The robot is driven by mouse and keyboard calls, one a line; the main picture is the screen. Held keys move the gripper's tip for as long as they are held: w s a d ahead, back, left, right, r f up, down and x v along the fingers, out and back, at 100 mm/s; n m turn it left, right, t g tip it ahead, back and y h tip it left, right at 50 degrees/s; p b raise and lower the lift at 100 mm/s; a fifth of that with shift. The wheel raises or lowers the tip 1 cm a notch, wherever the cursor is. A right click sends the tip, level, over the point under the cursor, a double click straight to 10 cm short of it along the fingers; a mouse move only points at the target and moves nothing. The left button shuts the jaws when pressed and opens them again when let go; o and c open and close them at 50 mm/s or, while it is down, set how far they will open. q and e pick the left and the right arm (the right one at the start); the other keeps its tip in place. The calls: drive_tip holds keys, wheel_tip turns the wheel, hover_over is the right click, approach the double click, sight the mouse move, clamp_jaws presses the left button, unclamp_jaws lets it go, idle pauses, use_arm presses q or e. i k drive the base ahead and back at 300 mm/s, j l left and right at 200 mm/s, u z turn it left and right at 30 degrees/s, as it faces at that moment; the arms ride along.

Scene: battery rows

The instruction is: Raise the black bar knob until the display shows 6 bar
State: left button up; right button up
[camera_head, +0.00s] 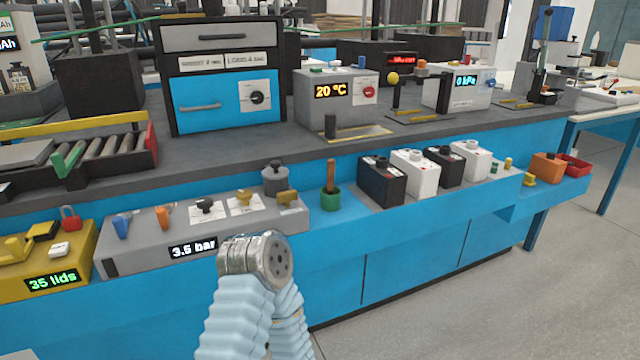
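The black knob (205,205) sits on a white label plate on top of a long grey console (140,251) at the left of the blue bench front. The console's display (193,247) reads 3.5 bar in white digits. A yellow knob (243,197) sits on a second white plate just right of the black knob. One of my arms, light blue with a grey metal joint, rises from the bottom in front of the console's lower edge, apart from the black knob in the picture. No gripper fingers show; both grippers are out of view.
Blue (121,227) and orange (162,217) levers stand left of the black knob, and a grey weight-like object (275,179) stands right. A yellow box (50,265) reading 35 lids is at far left. Several batteries line the ledge to the right.

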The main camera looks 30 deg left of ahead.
sight(203, 203)
drive_tip(key=u, duration=1.65)
